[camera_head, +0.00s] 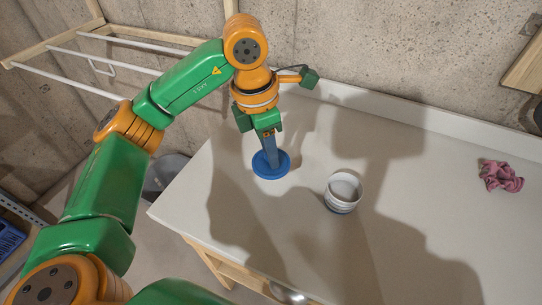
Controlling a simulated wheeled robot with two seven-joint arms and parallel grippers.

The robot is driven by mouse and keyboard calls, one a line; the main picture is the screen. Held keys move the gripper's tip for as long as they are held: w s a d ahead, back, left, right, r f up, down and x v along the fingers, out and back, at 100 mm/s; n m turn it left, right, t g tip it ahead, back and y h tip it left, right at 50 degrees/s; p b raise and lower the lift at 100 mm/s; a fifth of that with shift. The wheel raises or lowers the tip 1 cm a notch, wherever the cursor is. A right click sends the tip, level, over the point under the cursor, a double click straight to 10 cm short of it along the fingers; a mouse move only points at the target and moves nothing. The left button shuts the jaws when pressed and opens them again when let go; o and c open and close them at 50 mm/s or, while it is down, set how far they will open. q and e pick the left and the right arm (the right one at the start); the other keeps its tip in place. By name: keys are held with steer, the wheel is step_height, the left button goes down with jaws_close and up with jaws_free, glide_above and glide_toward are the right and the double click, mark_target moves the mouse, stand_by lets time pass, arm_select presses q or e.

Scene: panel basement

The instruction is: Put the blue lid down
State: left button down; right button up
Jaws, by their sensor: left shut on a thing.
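The blue lid (280,168) is a round disc at the left part of the white table, below my left gripper (269,147). My left gripper points down and is shut on the lid, near its middle. Whether the lid touches the table top or hangs just above it, I cannot tell. The gripper's fingers hide part of the lid. My right gripper is not in view.
A white round container (343,193) with an open top stands on the table (420,235) right of the lid. A crumpled pink cloth (499,176) lies at the far right. A concrete wall is behind. A grey bucket (166,174) stands left of the table.

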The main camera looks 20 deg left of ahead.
arm_select(q)
steer(key=shift+w+a+f, duration=0.15)
steer(key=shift+w+f, duration=0.4)
steer(key=shift+w+a+f, duration=0.15)
steer(key=shift+w+f, duration=0.35)
step_height(320, 180, down, 3)
steer(key=shift+a+r+p, duration=0.1)
steer(key=shift+p, duration=0.7)
steer(key=shift+f, duration=0.35)
steer(key=shift+w+f, duration=0.1)
steer(key=shift+f, duration=0.1)
steer(key=shift+f+b, duration=0.55)
steer(key=shift+b, duration=0.2)
steer(key=c, duration=0.6)
jaws_free()
steer(key=shift+r, duration=0.1)
